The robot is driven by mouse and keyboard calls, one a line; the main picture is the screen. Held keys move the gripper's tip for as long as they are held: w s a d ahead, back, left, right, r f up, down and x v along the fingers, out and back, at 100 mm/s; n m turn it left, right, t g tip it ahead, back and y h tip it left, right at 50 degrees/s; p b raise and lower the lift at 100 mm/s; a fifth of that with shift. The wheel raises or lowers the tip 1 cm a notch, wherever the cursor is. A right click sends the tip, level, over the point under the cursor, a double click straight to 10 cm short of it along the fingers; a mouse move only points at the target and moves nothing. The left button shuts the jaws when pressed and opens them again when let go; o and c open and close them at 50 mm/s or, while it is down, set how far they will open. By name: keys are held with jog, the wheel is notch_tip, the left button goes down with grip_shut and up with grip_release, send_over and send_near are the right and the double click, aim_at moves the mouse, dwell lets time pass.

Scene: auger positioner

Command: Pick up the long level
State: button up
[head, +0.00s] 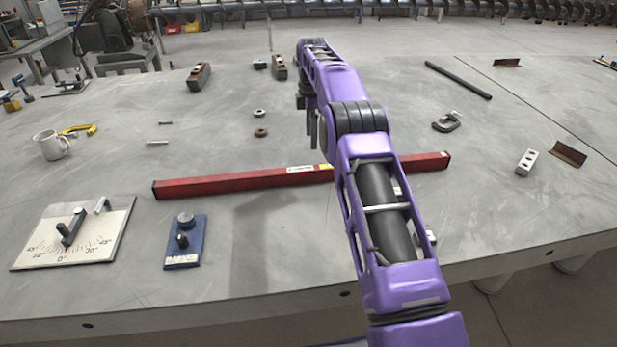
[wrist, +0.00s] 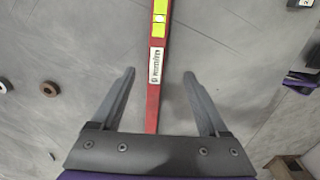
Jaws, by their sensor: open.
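The long level (head: 235,182) is a red bar lying flat across the middle of the grey table in the head view. My purple arm hides part of it right of centre. In the wrist view the level (wrist: 153,105) runs up the picture with a white label and a yellow-green vial window. My gripper (wrist: 159,73) is open and empty, with one finger on each side of the level in that view. In the head view my gripper (head: 310,128) points down above the table, partly hidden by my arm. The fingers appear apart from the level; the exact height is unclear.
A white angle plate (head: 110,235) and a blue fixture (head: 183,257) lie in front of the level's left half. Two washers (head: 260,132) lie behind it. A mug (head: 50,147) is far left; a clamp (head: 447,122), steel block (head: 526,162) and black rod (head: 458,80) are right.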

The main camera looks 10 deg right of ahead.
aim_at(310, 167)
notch_tip(310, 167, down, 9)
jog(key=shift+b, duration=0.65)
jog(key=f, duration=0.5)
jog(key=shift+w+a, duration=0.15)
jog(key=shift+w, duration=0.2)
grip_shut()
jog(key=shift+r, duration=0.1)
dwell(0.4)
